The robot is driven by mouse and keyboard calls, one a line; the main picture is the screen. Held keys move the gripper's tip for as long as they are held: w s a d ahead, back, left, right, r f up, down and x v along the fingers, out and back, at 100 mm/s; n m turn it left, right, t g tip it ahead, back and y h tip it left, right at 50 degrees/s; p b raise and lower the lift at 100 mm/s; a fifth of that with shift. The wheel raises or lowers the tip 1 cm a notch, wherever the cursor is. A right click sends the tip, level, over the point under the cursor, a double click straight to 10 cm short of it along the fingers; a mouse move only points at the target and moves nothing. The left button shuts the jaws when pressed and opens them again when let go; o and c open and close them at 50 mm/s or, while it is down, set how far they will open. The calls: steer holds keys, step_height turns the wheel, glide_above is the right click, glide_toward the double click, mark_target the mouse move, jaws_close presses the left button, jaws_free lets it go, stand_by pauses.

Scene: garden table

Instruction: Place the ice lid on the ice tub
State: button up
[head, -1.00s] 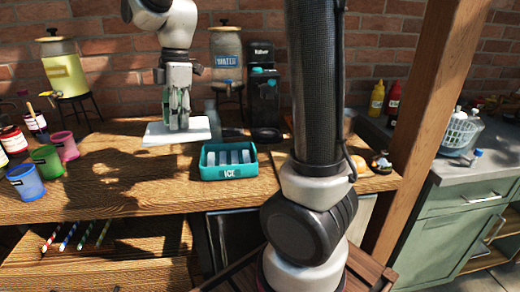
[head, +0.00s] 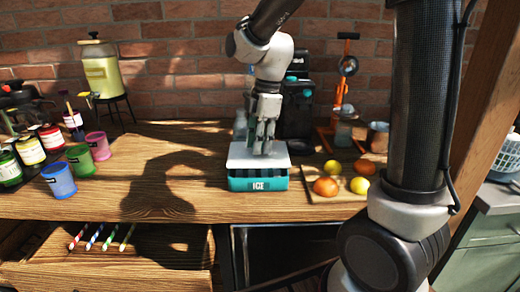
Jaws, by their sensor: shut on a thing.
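The teal ice tub (head: 258,185), marked ICE, stands near the front edge of the wooden table. The white ice lid (head: 238,157) lies flat over the tub and covers its opening, with no clear gap showing between them. I cannot tell whether it is fully seated. My gripper (head: 263,149) points straight down at the middle of the lid and is shut on it. The fingers hide the part they grip.
A wooden board (head: 328,193) with lemons and oranges lies right of the tub. Left stand blue (head: 60,180), green and pink cups, with jars beyond. A dark machine (head: 298,105) stands behind. The table between cups and tub is clear.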

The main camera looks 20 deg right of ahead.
steer(key=shift+f, duration=1.05)
steer(key=shift+f, duration=0.1)
steer(key=shift+f, duration=0.4)
steer(key=o, duration=1.1)
steer(key=shift+c, duration=0.2)
